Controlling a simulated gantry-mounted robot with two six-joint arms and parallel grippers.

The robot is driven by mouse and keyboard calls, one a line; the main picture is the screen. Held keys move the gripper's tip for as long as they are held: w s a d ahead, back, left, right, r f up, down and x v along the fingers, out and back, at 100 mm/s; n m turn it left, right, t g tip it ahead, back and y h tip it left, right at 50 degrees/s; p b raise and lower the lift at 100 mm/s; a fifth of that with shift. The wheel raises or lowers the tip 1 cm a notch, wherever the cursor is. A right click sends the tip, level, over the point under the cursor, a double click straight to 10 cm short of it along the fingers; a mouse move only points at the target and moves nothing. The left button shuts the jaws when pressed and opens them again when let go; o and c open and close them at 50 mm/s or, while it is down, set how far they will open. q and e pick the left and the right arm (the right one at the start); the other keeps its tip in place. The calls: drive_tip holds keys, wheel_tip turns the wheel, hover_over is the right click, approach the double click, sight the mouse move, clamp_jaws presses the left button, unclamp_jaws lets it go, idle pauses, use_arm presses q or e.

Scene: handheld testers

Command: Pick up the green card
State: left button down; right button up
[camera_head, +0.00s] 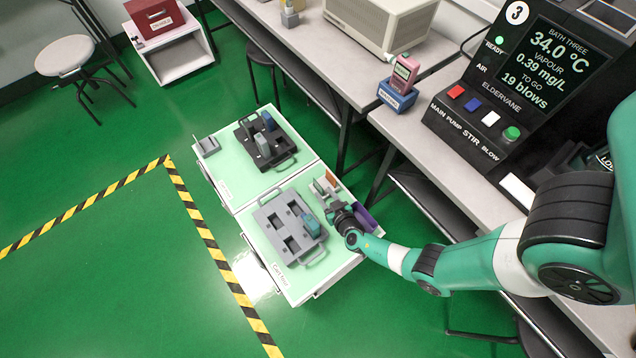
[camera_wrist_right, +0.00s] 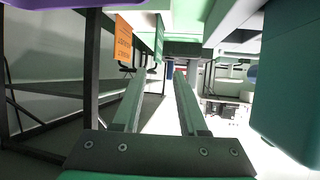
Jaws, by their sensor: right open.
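A green card (camera_wrist_right: 159,38) shows in the right wrist view as a thin upright strip, just above and beyond the fingertips, near the middle between them. An orange card (camera_wrist_right: 123,40) with small print hangs to its left. My right gripper (camera_wrist_right: 159,76) is open with nothing between its fingers. In the head view my right gripper (camera_head: 331,207) is low over the near light-green cart top, beside the grey tray (camera_head: 286,246). The orange card (camera_head: 333,177) shows just past it there. My left gripper is not in view.
The grey tray holds a teal tester (camera_head: 311,225); a purple item (camera_head: 365,218) lies right of my gripper. A black tray (camera_head: 248,152) with grey and blue testers stands behind. Benches line the right, with a pink tester (camera_head: 403,73) in a blue stand.

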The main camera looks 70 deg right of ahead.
sight(320, 186)
drive_tip(key=b+x, duration=0.2)
drive_tip(key=x, duration=0.2)
drive_tip(key=shift+d+f, duration=0.2)
drive_tip(key=shift+f, duration=0.05)
drive_tip(key=shift+w+d, duration=0.3)
drive_tip(key=shift+s+a, duration=0.15)
drive_tip(key=shift+c, duration=0.4)
clamp_jaws()
